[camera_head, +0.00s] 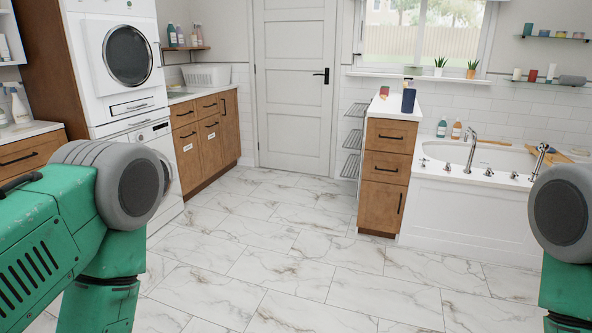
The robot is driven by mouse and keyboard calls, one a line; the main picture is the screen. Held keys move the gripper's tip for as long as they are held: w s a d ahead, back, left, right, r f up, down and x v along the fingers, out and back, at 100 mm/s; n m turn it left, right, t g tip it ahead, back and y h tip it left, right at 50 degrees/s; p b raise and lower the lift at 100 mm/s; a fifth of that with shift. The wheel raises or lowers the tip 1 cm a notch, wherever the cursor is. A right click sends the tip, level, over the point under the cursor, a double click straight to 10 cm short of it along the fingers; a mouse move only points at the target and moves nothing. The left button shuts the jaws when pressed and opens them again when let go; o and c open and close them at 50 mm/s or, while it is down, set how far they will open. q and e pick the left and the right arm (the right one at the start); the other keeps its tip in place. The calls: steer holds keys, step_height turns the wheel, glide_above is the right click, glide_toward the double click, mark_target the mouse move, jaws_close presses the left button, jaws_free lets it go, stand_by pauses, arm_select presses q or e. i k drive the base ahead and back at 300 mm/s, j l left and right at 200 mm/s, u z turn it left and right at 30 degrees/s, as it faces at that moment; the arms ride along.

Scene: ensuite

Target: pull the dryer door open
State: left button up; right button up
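A white dryer (117,55) with a round dark door (128,55) stands stacked at the left. Its door is shut. Below it is a white washer (152,135), partly hidden by my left arm. My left arm comes in from the left, green with a grey joint, and bends down out of the picture; its gripper is not in view. Part of my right arm shows at the right edge, and its gripper is not in view either. Both arms are well apart from the dryer door.
Wooden cabinets (206,135) stand right of the machines. A drawer unit (385,170) and a white bathtub (468,205) are at the right. A closed white door (292,90) is at the back. The marble floor (300,260) in the middle is clear.

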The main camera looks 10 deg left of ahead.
mark_target(123, 57)
steer(key=i+u, duration=0.15)
steer(key=i, duration=0.35)
steer(key=i+l+u, duration=0.2)
steer(key=i, duration=0.3)
steer(key=i+u, duration=0.15)
steer(key=i, duration=0.4)
steer(key=i+l+u, duration=0.2)
steer(key=i, duration=0.3)
steer(key=i+u, duration=0.35)
steer(key=i, duration=0.15)
steer(key=i+l+u, duration=0.2)
steer(key=i+u, duration=0.15)
steer(key=i+l+u, duration=0.35)
steer(key=i, duration=0.2)
steer(key=i+l+u, duration=0.35)
steer(key=i, duration=0.05)
